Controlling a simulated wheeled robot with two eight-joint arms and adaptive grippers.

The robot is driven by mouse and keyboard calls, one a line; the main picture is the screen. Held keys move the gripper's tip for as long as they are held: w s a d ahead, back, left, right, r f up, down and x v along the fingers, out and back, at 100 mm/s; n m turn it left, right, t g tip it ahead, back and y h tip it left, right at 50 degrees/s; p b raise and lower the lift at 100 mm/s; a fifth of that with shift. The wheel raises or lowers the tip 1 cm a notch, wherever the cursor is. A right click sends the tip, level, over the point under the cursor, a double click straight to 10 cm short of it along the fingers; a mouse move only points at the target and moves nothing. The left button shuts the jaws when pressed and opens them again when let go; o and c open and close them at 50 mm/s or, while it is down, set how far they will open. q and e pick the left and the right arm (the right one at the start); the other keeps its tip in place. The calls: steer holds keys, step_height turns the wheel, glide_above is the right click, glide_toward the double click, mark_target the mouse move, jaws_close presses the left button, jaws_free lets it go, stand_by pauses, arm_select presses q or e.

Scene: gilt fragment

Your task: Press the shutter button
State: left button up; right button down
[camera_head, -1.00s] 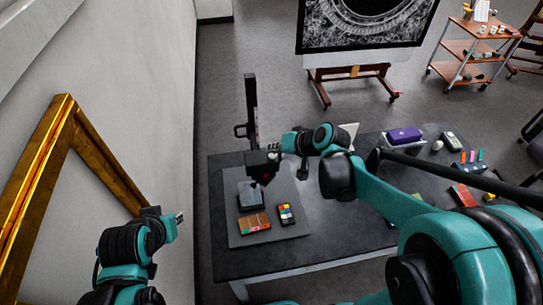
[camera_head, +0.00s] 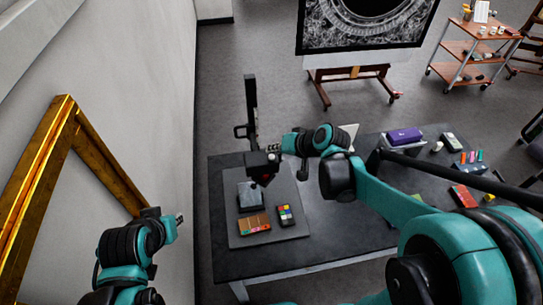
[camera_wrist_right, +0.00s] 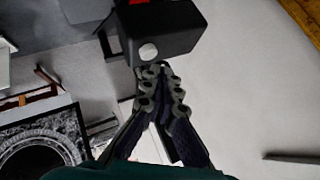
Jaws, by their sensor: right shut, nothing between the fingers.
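The black camera (camera_head: 262,166) hangs on an upright dark column (camera_head: 251,105) above a grey baseboard. In the right wrist view the camera (camera_wrist_right: 170,30) is a black box with a round white shutter button (camera_wrist_right: 148,52). My right gripper (camera_head: 276,148) is shut and empty beside the camera. In the wrist view its fingertips (camera_wrist_right: 152,70) are right at the button's edge; I cannot tell whether they touch it. My left gripper (camera_head: 180,218) is at the left near the gold frame; its jaws are too small to read.
Under the camera, the baseboard (camera_head: 275,236) carries a square piece (camera_head: 250,195), a brown card (camera_head: 254,224) and a colour chart (camera_head: 285,215). The dark table (camera_head: 330,235) also holds a purple item (camera_head: 404,136). A gold frame (camera_head: 35,160) stands at the left wall.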

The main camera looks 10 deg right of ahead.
mark_target(274, 158)
steer(key=shift+f, duration=0.1)
steer(key=shift+f+b, duration=0.3)
steer(key=shift+b, duration=0.1)
steer(key=shift+f+b, duration=0.35)
steer(key=shift+f, duration=0.05)
stand_by(0.4)
stand_by(0.4)
steer(key=shift+r+p, duration=0.65)
steer(key=shift+r, duration=0.2)
step_height(274, 158, up, 5)
steer(key=p, duration=0.4)
